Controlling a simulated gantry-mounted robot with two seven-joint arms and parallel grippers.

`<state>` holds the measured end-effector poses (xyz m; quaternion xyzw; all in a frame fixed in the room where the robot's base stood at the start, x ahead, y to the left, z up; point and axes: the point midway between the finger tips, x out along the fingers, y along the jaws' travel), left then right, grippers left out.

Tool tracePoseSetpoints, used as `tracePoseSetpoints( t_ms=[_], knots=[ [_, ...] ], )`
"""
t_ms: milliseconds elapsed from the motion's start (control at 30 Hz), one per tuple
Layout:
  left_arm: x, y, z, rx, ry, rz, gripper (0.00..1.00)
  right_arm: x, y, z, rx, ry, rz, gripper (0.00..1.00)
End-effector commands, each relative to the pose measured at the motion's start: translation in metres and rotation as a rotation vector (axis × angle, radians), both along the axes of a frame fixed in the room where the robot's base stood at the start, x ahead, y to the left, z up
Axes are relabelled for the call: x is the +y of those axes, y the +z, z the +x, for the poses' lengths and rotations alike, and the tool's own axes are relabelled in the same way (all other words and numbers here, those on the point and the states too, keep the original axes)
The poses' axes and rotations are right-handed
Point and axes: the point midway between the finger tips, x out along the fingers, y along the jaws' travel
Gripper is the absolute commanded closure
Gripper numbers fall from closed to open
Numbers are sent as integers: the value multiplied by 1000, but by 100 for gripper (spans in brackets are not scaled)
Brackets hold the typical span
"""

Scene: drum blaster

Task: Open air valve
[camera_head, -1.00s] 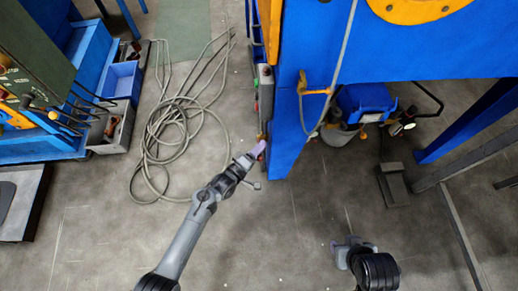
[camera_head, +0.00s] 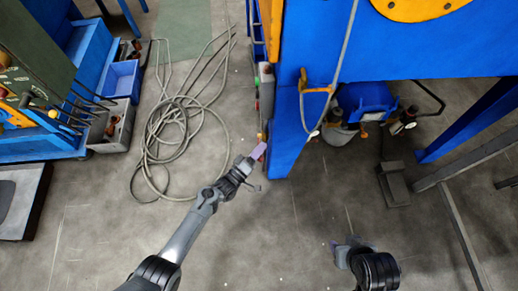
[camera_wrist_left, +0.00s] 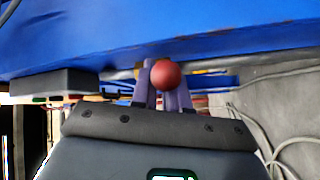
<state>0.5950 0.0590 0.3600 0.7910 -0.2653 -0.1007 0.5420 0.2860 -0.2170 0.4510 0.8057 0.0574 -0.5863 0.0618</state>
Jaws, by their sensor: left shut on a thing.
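My left gripper (camera_head: 257,153) is at the lower left edge of the blue machine (camera_head: 293,130), beside its narrow side panel. In the left wrist view, a red ball knob (camera_wrist_left: 166,74) sits between the purple fingers of my left gripper (camera_wrist_left: 164,88), which are shut on it. A bit of yellow shows behind the fingers; the rest of the valve is hidden. My right gripper (camera_head: 341,250) is low in the head view, away from the machine, with its jaws mostly hidden by its wrist.
A coiled grey hose (camera_head: 165,130) lies on the floor left of the machine. A blue bin (camera_head: 122,80) and a grey bin (camera_head: 112,128) stand at the left. A dark pedal-like block (camera_head: 393,185) is at the right. The floor between my arms is clear.

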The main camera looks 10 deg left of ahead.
Motion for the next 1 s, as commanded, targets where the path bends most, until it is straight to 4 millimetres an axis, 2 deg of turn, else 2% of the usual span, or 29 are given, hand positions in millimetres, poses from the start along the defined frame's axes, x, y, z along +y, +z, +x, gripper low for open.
tracePoseSetpoints(
  t_ms=[400, 800, 833, 933, 1000],
  knots=[
    [0, -10, 4, -181, -2, 45, 100, 0, 0, 0, 0, 0, 0, 57],
    [1, -9, 4, -197, 0, 48, 100, 0, 0, 0, 0, 0, 0, 57],
    [1, -9, 4, -197, 0, 48, 84, 0, 0, 0, 0, 0, 0, 57],
    [1, -9, 4, -197, 0, 48, 69, 0, 0, 0, 0, 0, 0, 57],
    [2, -9, 4, -198, 1, 48, 68, 0, 0, 0, 0, 0, 0, 57]
  ],
)
